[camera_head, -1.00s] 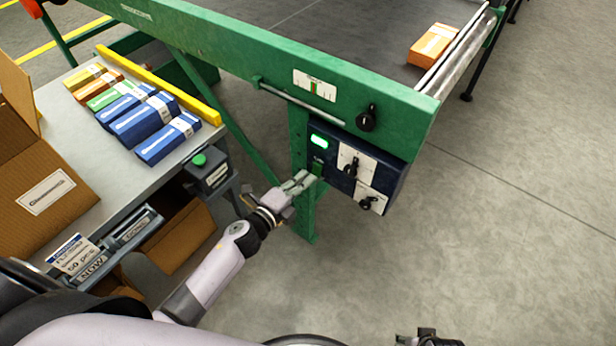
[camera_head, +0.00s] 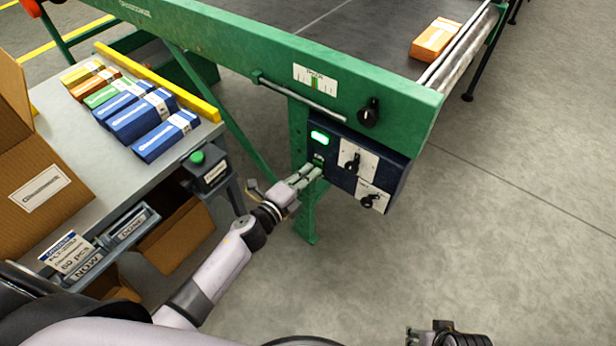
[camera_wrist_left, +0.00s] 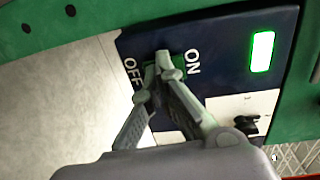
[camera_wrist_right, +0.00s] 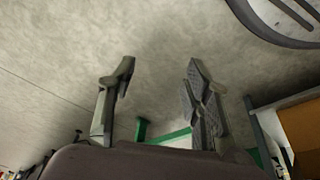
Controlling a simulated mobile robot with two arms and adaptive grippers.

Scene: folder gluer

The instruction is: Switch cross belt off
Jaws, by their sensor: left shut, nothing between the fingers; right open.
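The dark blue control box (camera_head: 335,175) hangs on the green conveyor frame. Its green indicator light (camera_head: 320,138) is lit. The green rocker switch (camera_wrist_left: 160,72) lies between the labels OFF and ON in the left wrist view, partly hidden by my fingers. My left gripper (camera_head: 312,174) is shut and empty, with its fingertips (camera_wrist_left: 163,65) at the switch; I cannot tell whether they touch it. My right gripper (camera_wrist_right: 155,85) is open and empty, over the floor; it shows at the bottom of the head view (camera_head: 412,335).
Two black knobs on white plates (camera_head: 352,165) sit right of the switch, and another knob (camera_head: 369,111) is on the frame above. A table (camera_head: 165,175) with several boxes and a green push button (camera_head: 197,157) stand left of my left arm. An orange box (camera_head: 436,40) lies on the belt.

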